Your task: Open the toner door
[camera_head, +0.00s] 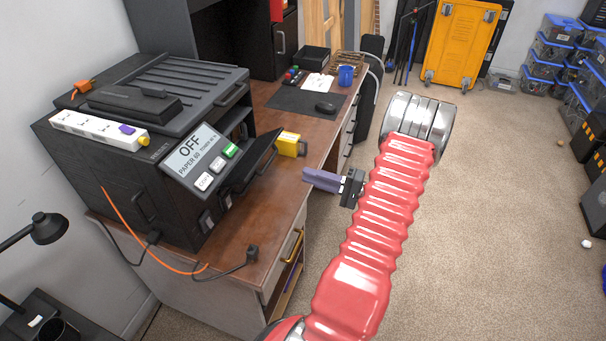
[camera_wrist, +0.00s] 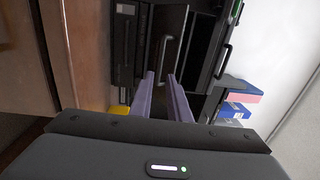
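The printer (camera_wrist: 195,45) also shows at the top of the wrist view, with a short handle (camera_wrist: 164,48) and a longer handle (camera_wrist: 223,62). My gripper (camera_head: 308,176) is right of the printer, clear of it in the head view. In the wrist view its purple fingers (camera_wrist: 162,78) are apart, with nothing seen between them.
A yellow block (camera_head: 291,144) sits on the desk (camera_head: 262,205) behind the flap. A power strip (camera_head: 98,128) lies on the printer. An orange cable (camera_head: 137,238) hangs along its side. A mouse (camera_head: 325,107) and blue mug (camera_head: 346,75) stand farther back.

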